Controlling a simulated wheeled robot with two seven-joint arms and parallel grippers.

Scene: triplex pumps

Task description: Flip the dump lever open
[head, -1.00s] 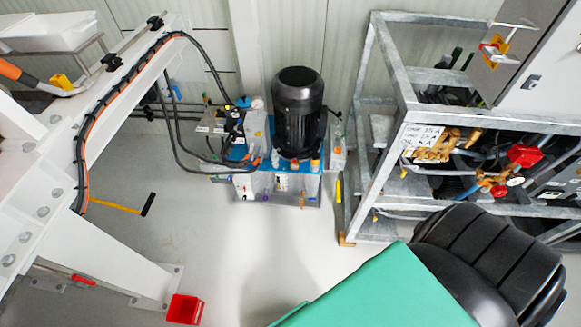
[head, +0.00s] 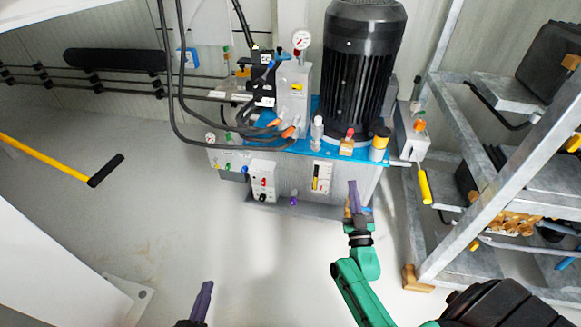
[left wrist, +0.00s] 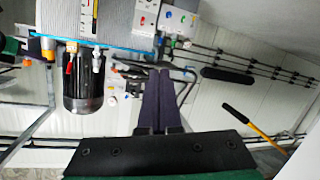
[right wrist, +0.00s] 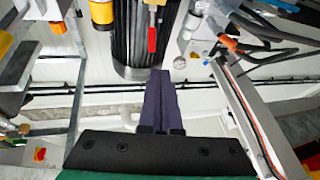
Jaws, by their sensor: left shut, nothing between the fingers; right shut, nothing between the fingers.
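The pump unit has a blue top plate (head: 310,148) on a grey tank. A small red-handled valve lever (head: 349,134) stands on its front edge by the motor; in the right wrist view a red lever (right wrist: 152,38) hangs above my fingers. I cannot tell for sure whether this is the dump lever. My right gripper (head: 353,188) is shut and empty, in front of the tank below the red lever, apart from it as far as I see. My left gripper (head: 204,295) is shut and empty, low over the floor, away from the unit.
The black motor (head: 362,70) rises behind the red lever. A yellow-capped fitting (head: 379,146) is right of it, and a pressure gauge (head: 302,40) and hoses are left. A galvanized frame (head: 480,215) stands close on the right.

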